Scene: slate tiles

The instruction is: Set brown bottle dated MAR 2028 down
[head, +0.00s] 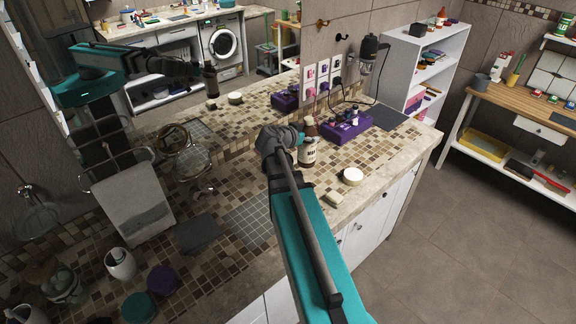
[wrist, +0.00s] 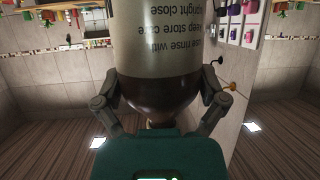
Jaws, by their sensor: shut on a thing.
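The date is not readable. The mirror at left reflects the arm and bottle.
A round white dish (head: 353,176) and a small cream block (head: 333,197) lie in front of the bottle. A purple box (head: 346,127) stands behind it at right, beside a dark mat (head: 387,117). A grey towel (head: 133,203) hangs at left. Bare tiles show right of the dish.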

